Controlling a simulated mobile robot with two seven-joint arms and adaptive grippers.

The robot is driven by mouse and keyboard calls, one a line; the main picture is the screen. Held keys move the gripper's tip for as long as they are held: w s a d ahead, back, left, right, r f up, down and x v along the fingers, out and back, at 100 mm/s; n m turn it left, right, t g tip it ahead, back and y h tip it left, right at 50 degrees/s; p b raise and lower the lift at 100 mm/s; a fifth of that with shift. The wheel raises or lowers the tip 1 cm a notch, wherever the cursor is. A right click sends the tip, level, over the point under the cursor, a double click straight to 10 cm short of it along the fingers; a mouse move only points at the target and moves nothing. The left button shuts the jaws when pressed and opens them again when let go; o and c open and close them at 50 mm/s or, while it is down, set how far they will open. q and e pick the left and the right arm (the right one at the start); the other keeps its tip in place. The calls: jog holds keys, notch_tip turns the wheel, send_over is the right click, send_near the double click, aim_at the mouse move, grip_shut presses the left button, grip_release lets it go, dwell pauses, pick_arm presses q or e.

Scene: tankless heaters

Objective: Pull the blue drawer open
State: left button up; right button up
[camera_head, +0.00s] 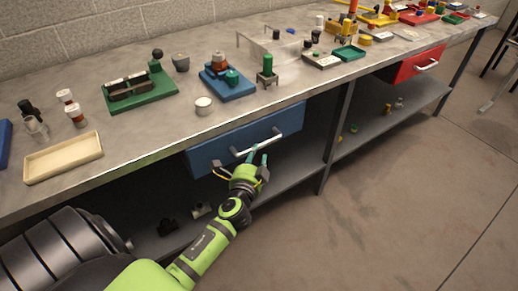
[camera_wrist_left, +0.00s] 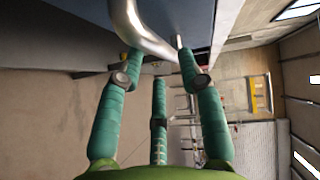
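The blue drawer (camera_head: 220,148) sits under the workbench's front edge and looks shut or nearly so. Its silver bar handle (camera_head: 272,137) runs across the front. My left gripper (camera_head: 245,161), green with teal fingers, is at the handle's lower side, with its fingertips spread. In the left wrist view the curved silver handle (camera_wrist_left: 150,38) crosses at the fingertips of the gripper (camera_wrist_left: 158,62), against the blue drawer front (camera_wrist_left: 188,18). The fingers are apart, not closed around the bar; whether any touches it I cannot tell. My right gripper is not in view.
The grey workbench top (camera_head: 150,125) holds a cream tray (camera_head: 64,158), a green tray (camera_head: 160,97), a white round jar (camera_head: 204,105) and several other items. A red drawer (camera_head: 415,66) is farther right. A lower shelf (camera_head: 300,172) runs beneath. The floor in front (camera_head: 400,190) is clear.

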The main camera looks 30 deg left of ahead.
aim_at(259, 148)
pick_arm(q)
jog(key=x, duration=0.5)
jog(key=shift+f, duration=0.1)
grip_shut()
jog(key=shift+d, duration=0.1)
